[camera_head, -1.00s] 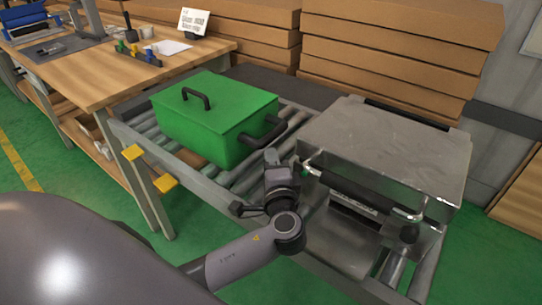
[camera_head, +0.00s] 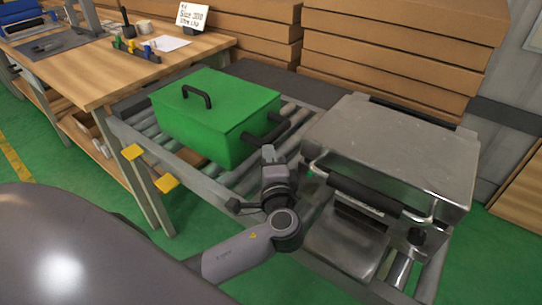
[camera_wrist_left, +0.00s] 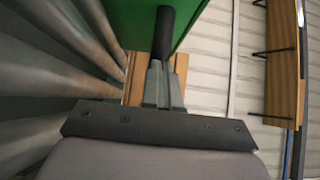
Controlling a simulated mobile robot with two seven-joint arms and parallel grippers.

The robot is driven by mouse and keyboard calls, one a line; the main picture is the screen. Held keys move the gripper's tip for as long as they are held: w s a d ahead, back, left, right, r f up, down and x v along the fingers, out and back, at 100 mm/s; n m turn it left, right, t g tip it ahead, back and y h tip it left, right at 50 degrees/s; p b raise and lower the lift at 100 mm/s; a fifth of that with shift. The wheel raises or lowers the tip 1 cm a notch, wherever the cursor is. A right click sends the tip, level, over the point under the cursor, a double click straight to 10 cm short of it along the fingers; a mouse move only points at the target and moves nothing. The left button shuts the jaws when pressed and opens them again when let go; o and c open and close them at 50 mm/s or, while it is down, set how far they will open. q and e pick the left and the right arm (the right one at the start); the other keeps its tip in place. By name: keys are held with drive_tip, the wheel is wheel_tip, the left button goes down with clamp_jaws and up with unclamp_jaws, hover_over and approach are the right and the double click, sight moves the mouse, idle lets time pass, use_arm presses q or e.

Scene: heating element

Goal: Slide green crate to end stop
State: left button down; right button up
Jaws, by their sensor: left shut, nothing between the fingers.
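The green crate (camera_head: 192,125) sits on the roller conveyor (camera_head: 243,182), with a black handle on its lid and a black side handle (camera_head: 266,131) facing right. My left gripper (camera_head: 267,152) is shut and empty, just right of the crate near the side handle. In the left wrist view, my shut fingertips (camera_wrist_left: 164,75) point at the black handle (camera_wrist_left: 167,35) and overlap its near end; I cannot tell if they touch. The crate's green wall (camera_wrist_left: 132,18) shows beside it. I cannot clearly make out the end stop. My right gripper is not in view.
A metal box with a bar handle (camera_head: 390,150) stands right of my left gripper, close to it. Yellow tabs (camera_head: 167,183) stick out from the conveyor's near side. A wooden workbench (camera_head: 95,75) stands at left, and stacked brown boards (camera_head: 395,50) are behind.

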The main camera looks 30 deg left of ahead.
sight(220, 132)
use_arm(q)
drive_tip(key=a, duration=1)
drive_tip(key=w+a, duration=0.1)
drive_tip(key=a, duration=0.4)
drive_tip(key=shift+w+a, duration=0.1)
drive_tip(key=shift+a, duration=0.1)
drive_tip(key=shift+d, duration=0.2)
